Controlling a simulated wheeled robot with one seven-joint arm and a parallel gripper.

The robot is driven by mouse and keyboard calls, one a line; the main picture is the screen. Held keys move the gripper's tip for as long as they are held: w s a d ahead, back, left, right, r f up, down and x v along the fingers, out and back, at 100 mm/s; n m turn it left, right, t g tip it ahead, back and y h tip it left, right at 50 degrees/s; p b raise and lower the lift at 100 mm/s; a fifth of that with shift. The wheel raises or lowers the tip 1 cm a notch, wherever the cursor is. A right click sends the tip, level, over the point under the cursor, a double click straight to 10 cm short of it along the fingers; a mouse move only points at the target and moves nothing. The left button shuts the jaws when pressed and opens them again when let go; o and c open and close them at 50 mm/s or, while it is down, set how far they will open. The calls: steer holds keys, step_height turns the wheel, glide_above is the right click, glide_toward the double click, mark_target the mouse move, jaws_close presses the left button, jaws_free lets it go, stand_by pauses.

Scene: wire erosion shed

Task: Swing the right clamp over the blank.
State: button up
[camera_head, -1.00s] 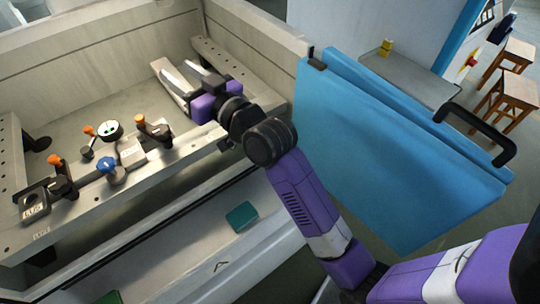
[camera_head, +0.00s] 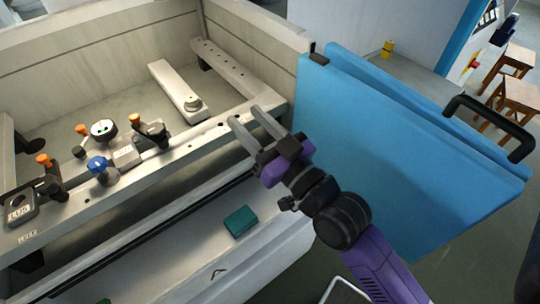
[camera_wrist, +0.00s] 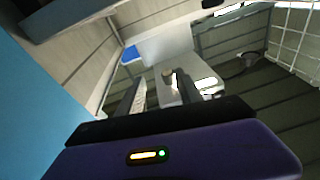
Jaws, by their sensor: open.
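The right clamp (camera_head: 152,130) is a dark piece with an orange knob, standing on the pale front rail left of my gripper. A small grey block (camera_head: 125,153), which may be the blank, lies beside it on the left. I cannot tell whether the clamp's arm reaches over it. The left clamp (camera_head: 48,182), also dark with an orange knob, stands at the rail's left end. My gripper (camera_head: 246,116) is open and empty, its fingers pointing up-left near the rail's right end, well apart from the right clamp. The wrist view shows its fingers (camera_wrist: 158,92) apart too; no clamp is recognisable there.
A blue-knobbed piece (camera_head: 98,166) and a round dial (camera_head: 103,130) sit between the clamps. A pale arm with a round end (camera_head: 172,84) lies inside the tank. The open blue door (camera_head: 400,150) stands close right of my gripper. A teal box (camera_head: 240,221) lies in front of the rail.

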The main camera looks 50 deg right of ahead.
steer(key=s+f+g+b, duration=0.1)
steer(key=s+f, duration=0.4)
steer(key=shift+a+f+n+y, duration=0.25)
steer(key=shift+f+n+y, duration=0.05)
steer(key=shift+s, duration=0.1)
